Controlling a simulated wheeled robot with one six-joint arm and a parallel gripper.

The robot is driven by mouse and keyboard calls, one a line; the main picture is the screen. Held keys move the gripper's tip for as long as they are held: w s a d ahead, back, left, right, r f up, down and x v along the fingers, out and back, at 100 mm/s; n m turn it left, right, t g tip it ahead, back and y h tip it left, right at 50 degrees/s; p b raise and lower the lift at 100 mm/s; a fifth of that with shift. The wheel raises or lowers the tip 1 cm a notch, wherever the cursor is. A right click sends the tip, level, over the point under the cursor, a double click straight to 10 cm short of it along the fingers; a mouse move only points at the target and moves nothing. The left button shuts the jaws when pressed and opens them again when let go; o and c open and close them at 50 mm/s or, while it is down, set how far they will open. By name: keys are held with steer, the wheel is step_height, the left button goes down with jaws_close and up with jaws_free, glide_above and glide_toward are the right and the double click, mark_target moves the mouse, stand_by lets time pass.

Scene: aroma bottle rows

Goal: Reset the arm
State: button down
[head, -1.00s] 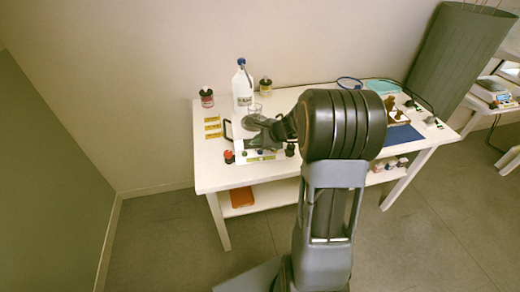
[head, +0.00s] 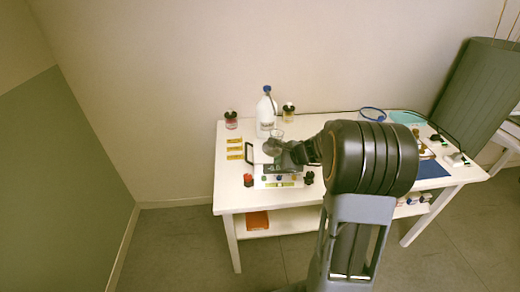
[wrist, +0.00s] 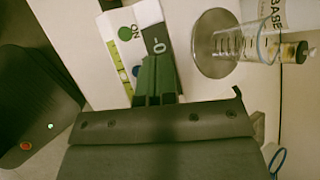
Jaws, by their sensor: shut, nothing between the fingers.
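My gripper (wrist: 157,80) is shut and empty, its dark green fingers together in the wrist view. It points at a white device panel with a green round button (wrist: 126,30) and an "ON" label. In the head view my gripper (head: 284,157) is at the front left of the table, over the device (head: 275,181). Its fingertips are hard to make out there. My arm reaches in from the front, with its large dark joint hiding part of the table. A clear glass beaker (wrist: 238,44) stands on a round metal plate (wrist: 205,62), right of the fingers and apart from them.
A white bottle (head: 265,118) stands behind the beaker. Small jars with dark caps, one red (head: 231,121) and one yellowish (head: 288,113), flank it. Yellow labels (head: 234,149) lie at left. A blue mat (head: 432,170) lies at right. A green cylinder (head: 480,95) stands beyond the table.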

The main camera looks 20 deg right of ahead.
steer(key=shift+a+n, duration=0.1)
steer(key=shift+n, duration=0.2)
steer(key=s+a+r+n+g+p, duration=0.25)
steer(key=s+a+n+g, duration=0.25)
steer(key=s+n, duration=0.65)
steer(key=s+a+r+n+h+p, duration=0.4)
steer(key=s+r+n, duration=0.5)
steer(key=r, duration=0.3)
steer(key=shift+s+a+t+h+p, duration=0.3)
steer(key=shift+s+a+p, duration=0.25)
steer(key=shift+a, duration=0.15)
